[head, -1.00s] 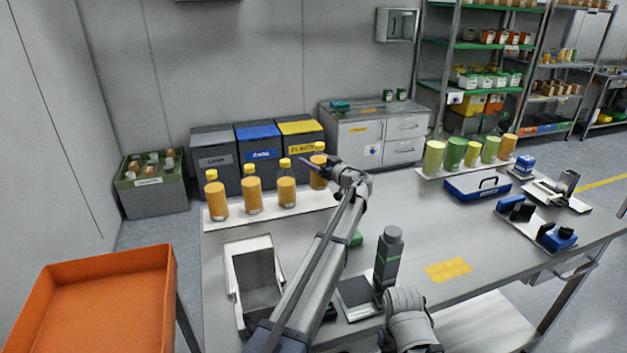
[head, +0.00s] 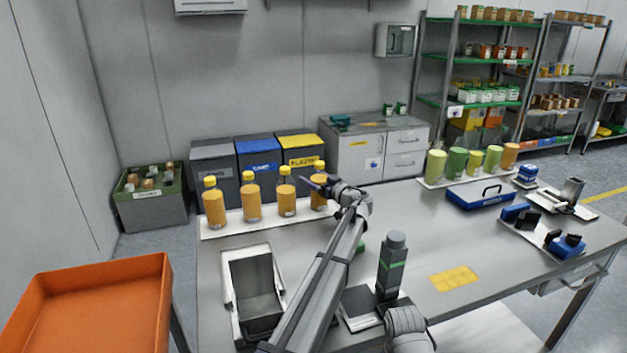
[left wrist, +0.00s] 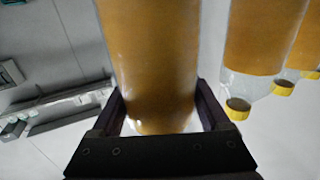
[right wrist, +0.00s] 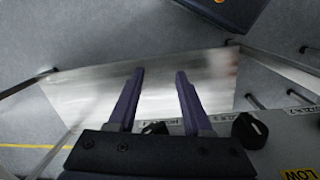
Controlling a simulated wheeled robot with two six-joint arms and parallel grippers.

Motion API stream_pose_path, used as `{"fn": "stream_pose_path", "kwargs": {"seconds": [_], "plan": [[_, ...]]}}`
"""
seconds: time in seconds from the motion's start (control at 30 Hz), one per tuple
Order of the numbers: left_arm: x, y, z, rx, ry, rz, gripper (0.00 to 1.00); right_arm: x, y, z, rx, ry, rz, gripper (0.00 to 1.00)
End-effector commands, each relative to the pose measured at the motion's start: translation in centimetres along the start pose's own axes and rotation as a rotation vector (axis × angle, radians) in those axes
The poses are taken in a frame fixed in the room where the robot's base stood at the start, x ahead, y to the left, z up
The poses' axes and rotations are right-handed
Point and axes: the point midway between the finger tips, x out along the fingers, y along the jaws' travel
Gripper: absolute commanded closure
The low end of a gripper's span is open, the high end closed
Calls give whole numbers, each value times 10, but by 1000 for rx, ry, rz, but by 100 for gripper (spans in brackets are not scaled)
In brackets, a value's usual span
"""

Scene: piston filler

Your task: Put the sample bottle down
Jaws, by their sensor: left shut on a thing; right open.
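The sample bottle (head: 319,197), filled with orange liquid and yellow-capped, is at the right end of a row of similar bottles. My left gripper (head: 322,186) is shut on it and hides part of its side. The bottle looks upright, its cap in line with the others and its bottom at the white mat (head: 232,231); I cannot tell whether it touches. In the left wrist view the bottle (left wrist: 152,60) fills the space between the fingers. My right gripper (right wrist: 160,75) is open and empty in the right wrist view.
Three similar bottles (head: 251,198) stand left of the held one. A grey open bin (head: 230,290), a dark grey cylindrical device (head: 392,262) and a yellow pad (head: 453,279) are nearer. A blue case (head: 479,197) lies to the right. An orange tray (head: 90,310) is at front left.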

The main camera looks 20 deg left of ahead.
Motion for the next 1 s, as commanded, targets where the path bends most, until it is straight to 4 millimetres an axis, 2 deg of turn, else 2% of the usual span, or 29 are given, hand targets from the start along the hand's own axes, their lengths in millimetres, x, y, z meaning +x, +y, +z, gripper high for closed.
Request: {"fn": "stream_pose_path", "kwargs": {"seconds": [0.03, 0.2, 0.57, 0.77, 1.0], "plan": [[0, 0, 1, 0, 0, 0, 18, 1, 0, 0, 0, 0, 0, 50], [0, 0, 0, 0, 0, 0, 0, 0, 0, 0, 0, 0, 0, 50], [0, 0, -4, 0, 0, 0, 0, -4, 0, 0, 0, 0, 0, 50], [-22, -1, -2, 0, 0, 1, 0, -2, 0, 0, 0, 0, 0, 50], [-62, -1, -2, 0, 0, 3, 0, -2, 0, 0, 0, 0, 0, 50]]}}
